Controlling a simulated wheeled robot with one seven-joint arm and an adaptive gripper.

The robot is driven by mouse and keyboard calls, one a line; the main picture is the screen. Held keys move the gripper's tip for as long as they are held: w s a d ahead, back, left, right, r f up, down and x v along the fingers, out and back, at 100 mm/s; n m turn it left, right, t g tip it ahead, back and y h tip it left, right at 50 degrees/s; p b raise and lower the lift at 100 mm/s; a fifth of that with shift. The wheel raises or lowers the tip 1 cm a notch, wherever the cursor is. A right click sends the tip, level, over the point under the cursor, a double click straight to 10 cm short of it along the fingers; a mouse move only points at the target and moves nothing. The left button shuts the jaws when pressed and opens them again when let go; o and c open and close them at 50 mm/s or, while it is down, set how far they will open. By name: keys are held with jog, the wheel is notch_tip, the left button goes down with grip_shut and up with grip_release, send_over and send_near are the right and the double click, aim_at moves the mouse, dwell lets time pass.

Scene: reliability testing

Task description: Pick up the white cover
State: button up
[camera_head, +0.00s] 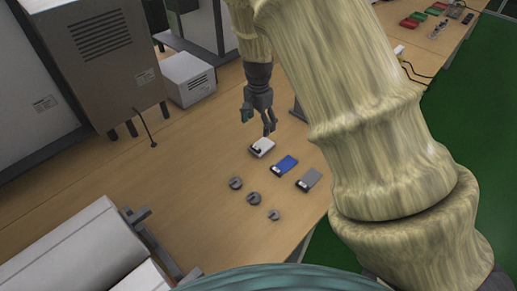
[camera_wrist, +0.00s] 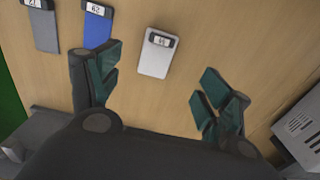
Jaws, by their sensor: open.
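The white cover (camera_head: 263,145) is a small flat white piece with a black end, lying on the wooden table. In the wrist view the white cover (camera_wrist: 157,55) lies ahead of my fingers and between their lines, with a labelled black strip at its far end. My gripper (camera_head: 257,124) is above the table, just behind and over the white cover. In the wrist view my gripper (camera_wrist: 160,93) has its dark green fingertips spread wide, with nothing between them but table. The white cover looks apart from both fingers.
A blue cover (camera_head: 285,165) and a grey cover (camera_head: 309,179) lie in a row beside the white one. Several grey round parts (camera_head: 254,198) lie in front. A white box (camera_head: 188,78) stands behind left. Bare table (camera_head: 190,145) lies left of the covers.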

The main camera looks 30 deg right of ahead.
send_over(259, 147)
notch_tip(259, 147, down, 5)
jog(key=shift+w+a+f+p, duration=0.1)
jog(key=shift+a+p, duration=0.05)
jog(key=shift+p, duration=0.15)
jog(key=shift+d+f+p, duration=0.2)
jog(key=shift+f+p, duration=0.65)
jog(key=shift+f, duration=2.15)
jog(key=shift+c, duration=0.2)
jog(key=c, duration=1)
